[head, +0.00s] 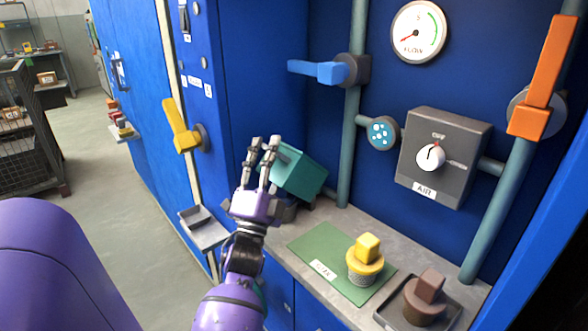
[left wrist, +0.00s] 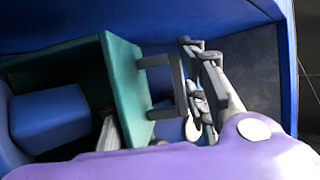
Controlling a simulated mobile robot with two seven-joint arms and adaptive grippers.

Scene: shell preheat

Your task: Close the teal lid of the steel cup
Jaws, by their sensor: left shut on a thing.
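A teal box-shaped piece (head: 301,172), which I take as the teal lid, sits tilted at the back left of the grey counter. In the left wrist view the teal piece (left wrist: 128,88) has a dark hollow with a blue block (left wrist: 48,122) showing in it, and a grey handle (left wrist: 180,85) on its side. My left gripper (head: 266,148) is at its left edge, shut on it, seemingly at the handle; the fingers (left wrist: 202,88) overlap that handle. The steel cup cannot be made out clearly; grey parts show low behind my gripper. My right gripper is not in view.
A yellow-topped knurled piece (head: 366,262) stands on a green mat (head: 312,246). A brown piece (head: 427,292) sits in a dark tray (head: 392,318). A yellow lever (head: 178,127), blue lever (head: 318,70), orange lever (head: 546,75) and AIR box (head: 445,157) stick out around the counter.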

